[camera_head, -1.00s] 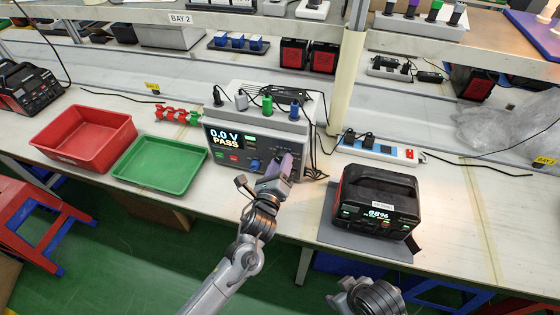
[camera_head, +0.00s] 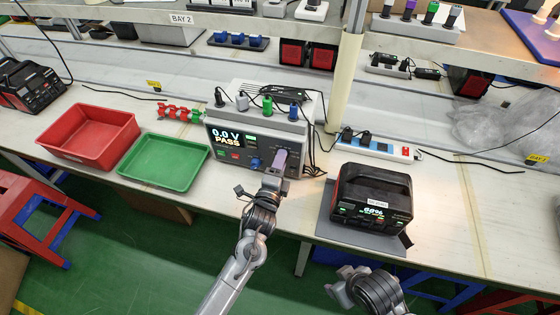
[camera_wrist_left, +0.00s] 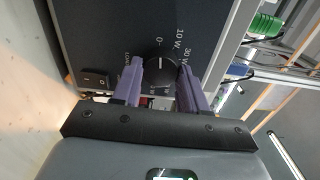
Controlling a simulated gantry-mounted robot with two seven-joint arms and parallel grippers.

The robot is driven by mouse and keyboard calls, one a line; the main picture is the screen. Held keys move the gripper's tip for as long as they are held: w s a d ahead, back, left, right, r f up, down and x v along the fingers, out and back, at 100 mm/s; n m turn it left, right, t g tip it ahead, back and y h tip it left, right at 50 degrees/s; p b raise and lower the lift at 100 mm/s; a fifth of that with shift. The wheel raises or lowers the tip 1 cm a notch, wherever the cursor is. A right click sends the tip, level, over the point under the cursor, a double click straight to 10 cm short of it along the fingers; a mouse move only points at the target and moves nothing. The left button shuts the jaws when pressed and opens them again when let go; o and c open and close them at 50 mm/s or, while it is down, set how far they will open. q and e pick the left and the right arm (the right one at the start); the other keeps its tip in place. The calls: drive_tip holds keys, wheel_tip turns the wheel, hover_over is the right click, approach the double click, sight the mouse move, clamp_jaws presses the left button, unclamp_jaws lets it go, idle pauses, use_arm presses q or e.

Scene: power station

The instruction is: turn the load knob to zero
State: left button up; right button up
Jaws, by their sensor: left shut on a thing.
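The grey tester (camera_head: 236,169) stands on the bench, and its screen reads 0.0 V PASS. In the left wrist view the black round load knob (camera_wrist_left: 159,72) is on the dark panel, with 0, 10 W and 30 W marks around it. My left gripper (camera_head: 281,158) is at the right part of the tester's front. Its purple fingers (camera_wrist_left: 158,84) are shut on the knob, one on each side. In the head view the gripper hides the knob.
A black rocker switch (camera_wrist_left: 95,82) sits beside the knob. A blue knob (camera_head: 255,164) is left of my gripper. A green tray (camera_head: 165,184) and red tray (camera_head: 88,158) lie left. A black power station (camera_head: 372,198) stands right on a grey mat.

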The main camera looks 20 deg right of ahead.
use_arm(q)
drive_tip(key=shift+n, duration=0.3)
idle(0.4)
drive_tip(key=o, duration=1.1)
drive_tip(key=shift+c, duration=0.2)
drive_tip(key=p+v, duration=0.3)
drive_tip(key=v, duration=0.8)
drive_tip(key=shift+d, duration=0.1)
